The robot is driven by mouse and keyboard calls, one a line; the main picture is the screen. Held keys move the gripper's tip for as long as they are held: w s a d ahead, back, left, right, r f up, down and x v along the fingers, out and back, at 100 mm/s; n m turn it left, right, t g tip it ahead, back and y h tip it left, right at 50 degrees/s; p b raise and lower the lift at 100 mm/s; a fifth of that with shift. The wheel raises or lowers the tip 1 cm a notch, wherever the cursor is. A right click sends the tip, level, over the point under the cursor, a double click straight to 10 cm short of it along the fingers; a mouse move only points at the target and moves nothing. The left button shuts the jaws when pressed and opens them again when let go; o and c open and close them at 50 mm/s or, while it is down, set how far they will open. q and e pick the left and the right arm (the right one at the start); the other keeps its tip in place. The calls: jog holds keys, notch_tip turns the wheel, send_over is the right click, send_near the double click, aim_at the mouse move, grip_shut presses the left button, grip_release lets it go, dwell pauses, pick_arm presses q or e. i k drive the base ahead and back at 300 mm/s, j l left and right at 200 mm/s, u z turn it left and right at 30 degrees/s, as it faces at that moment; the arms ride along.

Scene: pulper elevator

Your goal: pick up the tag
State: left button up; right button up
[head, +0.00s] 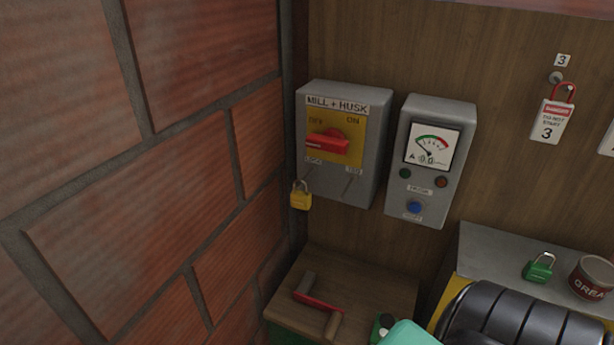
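A white and red danger tag (553,122), marked "DO NOT START" and "3", hangs by a red loop from a hook (556,77) on the wooden wall at the upper right. A small label "3" (562,60) is above the hook. Part of another white tag (607,140) shows at the right edge, mostly cut off.
A "MILL + HUSK" switch box (374,170) has a red handle (327,142) and a yellow padlock (300,196). A meter box (409,205) is beside it. A green padlock (538,268) and red can (592,278) rest on a grey surface. Brick wall fills the left.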

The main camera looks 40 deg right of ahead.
aim_at(553, 117)
jog(key=z, duration=2.55)
